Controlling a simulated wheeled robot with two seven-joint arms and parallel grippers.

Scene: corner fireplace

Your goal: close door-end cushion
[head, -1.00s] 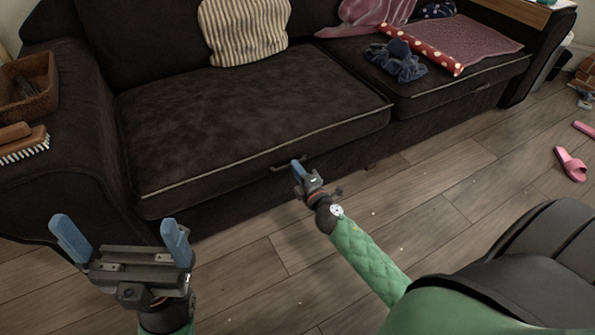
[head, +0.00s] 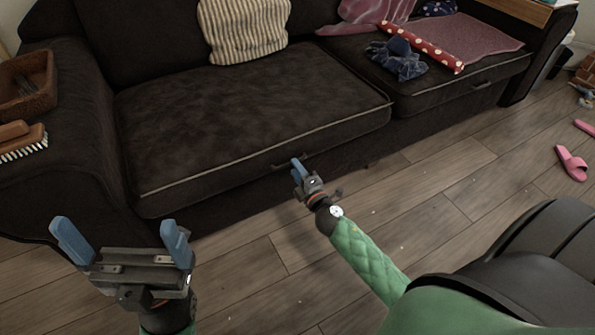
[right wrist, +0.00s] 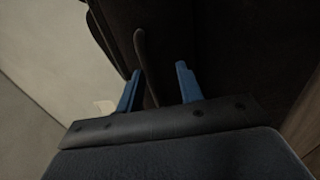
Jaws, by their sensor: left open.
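The dark sofa has two seat cushions, a wide left one (head: 240,115) and a right one (head: 450,82); I cannot tell which is the door-end one. Both look flat or nearly flat; a small gap cannot be ruled out. The left cushion has a handle (head: 287,162) at its front edge. My right gripper (head: 298,166) is at this handle. In the right wrist view its blue fingers (right wrist: 158,88) stand apart, with the thin handle bar (right wrist: 146,65) between them, nearer the left finger. My left gripper (head: 120,243) is open and empty above the floor, before the left armrest.
A striped pillow (head: 245,30) leans on the backrest. A polka-dot roll (head: 432,47), a blue cloth (head: 400,62) and a pink blanket (head: 480,40) lie on the right cushion. A basket (head: 28,88) and a brush (head: 22,138) sit on the left armrest. Pink slippers (head: 572,163) lie on the floor.

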